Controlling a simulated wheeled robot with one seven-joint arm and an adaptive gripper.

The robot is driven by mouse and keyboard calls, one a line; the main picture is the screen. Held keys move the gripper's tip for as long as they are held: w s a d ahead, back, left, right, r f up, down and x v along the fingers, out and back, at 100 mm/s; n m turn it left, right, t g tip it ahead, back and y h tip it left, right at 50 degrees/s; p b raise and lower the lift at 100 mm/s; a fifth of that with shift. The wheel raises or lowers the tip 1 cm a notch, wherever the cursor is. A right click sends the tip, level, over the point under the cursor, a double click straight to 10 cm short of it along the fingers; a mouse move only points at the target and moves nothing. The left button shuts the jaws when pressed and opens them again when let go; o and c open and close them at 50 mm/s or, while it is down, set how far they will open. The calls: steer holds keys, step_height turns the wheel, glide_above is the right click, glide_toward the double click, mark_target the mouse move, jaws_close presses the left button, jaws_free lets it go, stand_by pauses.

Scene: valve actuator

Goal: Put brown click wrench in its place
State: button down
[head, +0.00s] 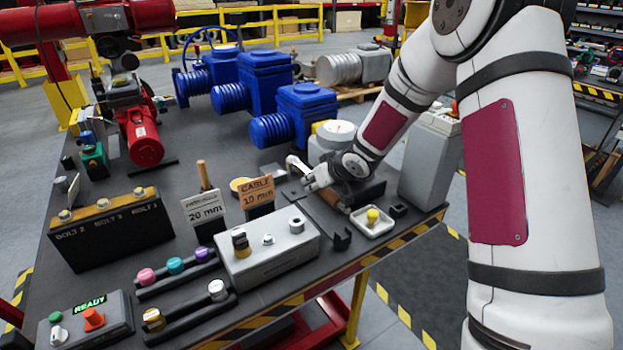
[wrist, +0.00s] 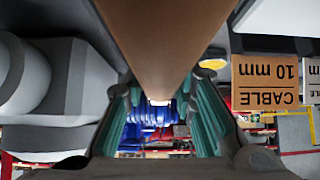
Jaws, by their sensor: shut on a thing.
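My gripper (head: 309,182) is at the right side of the dark workbench, low over its surface. In the wrist view, the brown click wrench (wrist: 170,40) runs from the top edge to between the teal finger pads of my gripper (wrist: 163,112), which is shut on it. In the head view, a short brown piece (head: 334,201) shows just below my gripper, partly hidden by it. I cannot tell whether the wrench touches the bench. A separate brown handle (head: 204,176) stands upright behind the white 20 mm sign.
A brown CABLE 10 mm sign (head: 256,191) stands left of my gripper. A grey box with knobs (head: 268,257) and a white tray with a yellow knob (head: 373,221) are nearer. Blue valve actuators (head: 265,85) stand behind. A grey block (head: 428,165) stands at the right.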

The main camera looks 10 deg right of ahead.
mark_target(338, 196)
stand_by(0.3)
step_height(338, 196, down, 4)
steer(key=b, duration=0.2)
steer(key=shift+w+r+b, duration=0.1)
steer(key=shift+r+b, duration=0.15)
steer(key=shift+b, duration=0.05)
steer(key=shift+f+b, duration=0.75)
steer(key=shift+f, duration=0.3)
steer(key=shift+f+b, duration=0.5)
steer(key=shift+f, duration=0.7)
stand_by(1.5)
steer(key=c, duration=1.4)
jaws_free()
steer(key=shift+o, duration=0.8)
steer(key=v, duration=1.2)
